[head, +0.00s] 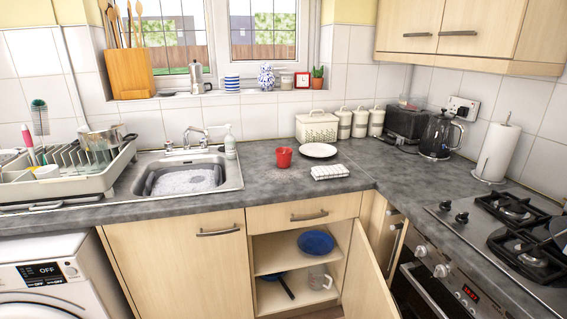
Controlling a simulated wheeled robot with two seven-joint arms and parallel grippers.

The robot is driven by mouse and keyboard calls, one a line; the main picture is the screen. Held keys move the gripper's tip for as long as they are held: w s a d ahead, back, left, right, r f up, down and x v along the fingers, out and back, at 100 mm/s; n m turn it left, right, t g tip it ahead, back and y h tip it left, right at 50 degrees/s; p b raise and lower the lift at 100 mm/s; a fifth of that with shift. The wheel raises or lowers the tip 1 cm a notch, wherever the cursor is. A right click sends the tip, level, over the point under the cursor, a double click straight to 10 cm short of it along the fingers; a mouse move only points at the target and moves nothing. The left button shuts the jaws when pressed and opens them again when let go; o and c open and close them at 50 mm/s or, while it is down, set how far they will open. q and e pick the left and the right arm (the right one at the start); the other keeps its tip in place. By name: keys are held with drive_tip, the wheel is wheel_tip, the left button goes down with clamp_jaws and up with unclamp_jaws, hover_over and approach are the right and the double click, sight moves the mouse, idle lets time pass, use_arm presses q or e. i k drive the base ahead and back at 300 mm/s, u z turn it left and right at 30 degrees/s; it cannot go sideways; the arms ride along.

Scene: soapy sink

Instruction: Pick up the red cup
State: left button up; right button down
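A red cup (284,157) stands upright on the grey worktop (255,190), to the right of the sink and left of a white plate (318,150). It is apart from the plate. Neither of my grippers shows in the head view.
The sink (185,180) holds foamy water, with a soap bottle (230,141) at its back right. A folded cloth (330,172) lies right of the cup. A lower cupboard door (368,272) stands open below. The hob (510,225) is at the right. Worktop in front of the cup is clear.

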sight(284, 155)
drive_tip(key=u, duration=1.45)
drive_tip(key=i, duration=1.65)
drive_tip(key=z, duration=2)
